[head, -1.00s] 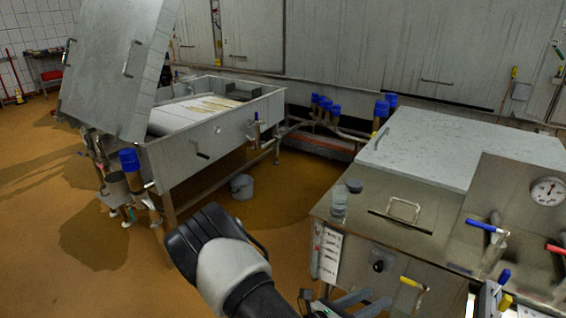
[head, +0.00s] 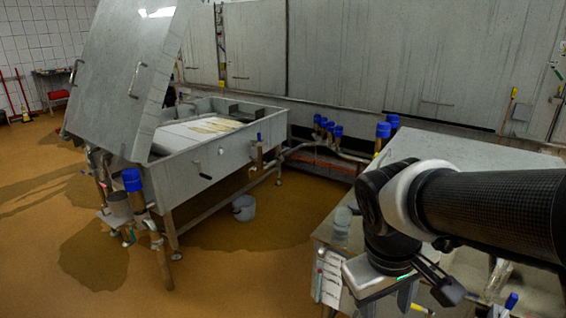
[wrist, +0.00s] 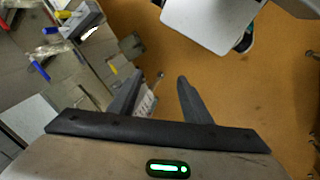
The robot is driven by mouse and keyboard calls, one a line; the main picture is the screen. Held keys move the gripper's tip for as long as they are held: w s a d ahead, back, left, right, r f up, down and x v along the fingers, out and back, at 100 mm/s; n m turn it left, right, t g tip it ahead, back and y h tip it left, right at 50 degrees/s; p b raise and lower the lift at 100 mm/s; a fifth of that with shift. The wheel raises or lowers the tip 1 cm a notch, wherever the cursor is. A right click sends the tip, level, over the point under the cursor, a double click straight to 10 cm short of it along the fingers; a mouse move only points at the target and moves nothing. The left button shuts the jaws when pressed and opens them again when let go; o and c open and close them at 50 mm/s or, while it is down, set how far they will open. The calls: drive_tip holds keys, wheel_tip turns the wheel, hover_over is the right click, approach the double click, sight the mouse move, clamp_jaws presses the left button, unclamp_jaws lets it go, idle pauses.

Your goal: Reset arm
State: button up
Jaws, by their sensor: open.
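My arm reaches in from the right edge of the head view, and my gripper (head: 425,292) hangs at its end, low over the front side of the right steel machine. In the wrist view my gripper (wrist: 160,78) has its two dark fingers apart, with nothing between them. The floor and the machine's side show beyond the fingers. In the head view the fingers are small and partly hidden.
The right machine's pale lid (head: 460,148) is partly behind my arm. A clear jar (head: 342,222) stands close left of my arm. Floor (head: 270,275) between is clear.

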drive_tip(key=s+a+r+m+t+y+p, duration=0.1)
drive_tip(key=r+t+p, duration=0.1)
drive_tip(key=r+p, duration=0.5)
drive_tip(key=s+a+r+m+t+y+p, duration=0.1)
drive_tip(key=a+r+m+p, duration=0.1)
drive_tip(key=r+p, duration=0.6)
wheel_tip(320, 180, up, 7)
drive_tip(key=shift+m+t, duration=0.3)
drive_tip(key=shift+t, duration=0.1)
